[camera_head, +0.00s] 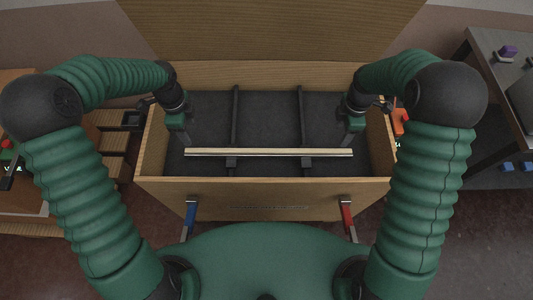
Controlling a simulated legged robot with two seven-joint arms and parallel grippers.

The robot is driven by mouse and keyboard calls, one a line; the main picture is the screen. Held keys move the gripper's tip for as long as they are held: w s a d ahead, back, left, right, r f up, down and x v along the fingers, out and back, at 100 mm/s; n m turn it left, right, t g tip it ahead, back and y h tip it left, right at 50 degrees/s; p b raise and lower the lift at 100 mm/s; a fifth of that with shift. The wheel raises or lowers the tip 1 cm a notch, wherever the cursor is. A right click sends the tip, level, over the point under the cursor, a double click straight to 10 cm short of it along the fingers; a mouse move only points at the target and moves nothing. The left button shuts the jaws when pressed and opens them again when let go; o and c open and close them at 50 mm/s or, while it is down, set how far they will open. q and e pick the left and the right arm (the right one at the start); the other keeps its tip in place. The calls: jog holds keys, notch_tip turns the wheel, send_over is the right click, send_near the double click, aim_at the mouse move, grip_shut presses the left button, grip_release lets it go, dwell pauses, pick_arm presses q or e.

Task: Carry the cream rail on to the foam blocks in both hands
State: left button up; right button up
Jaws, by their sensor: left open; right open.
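The cream rail (268,152) lies level, left to right, inside the wooden box near its front wall. My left gripper (184,143) is open beside the rail's left end. My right gripper (348,140) is open just behind the rail's right end. Whether either fingertip touches the rail is too small to tell.
The wooden box (265,193) has a dark floor with two dark bars running front to back, and a raised lid behind. A blue latch (190,213) and a red latch (347,214) are at its front. A grey table (490,60) stands right, wooden furniture left.

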pick_arm(q)
send_near(202, 151)
pick_arm(e)
send_over(335, 152)
jog(key=f, duration=0.6)
jog(key=shift+d+f, duration=0.2)
jog(key=shift+d, duration=0.2)
pick_arm(q)
notch_tip(335, 152, down, 6)
jog(key=shift+a+f, duration=0.1)
jog(key=shift+a, duration=0.05)
pick_arm(e)
jog(key=f, duration=0.3)
jog(key=a+f, duration=0.1)
jog(key=f, duration=0.2)
jog(key=shift+a+f, duration=0.15)
pick_arm(q)
jog(key=f, duration=0.3)
jog(key=shift+d+f, duration=0.2)
jog(key=shift+d, duration=0.05)
pick_arm(e)
jog(key=f, duration=0.3)
jog(key=shift+d+f, duration=0.3)
jog(key=shift+f, duration=0.1)
pick_arm(q)
jog(key=shift+d+f, duration=0.15)
jog(key=shift+f, duration=0.15)
pick_arm(e)
jog(key=shift+d+f, duration=0.1)
jog(key=shift+f, duration=0.25)
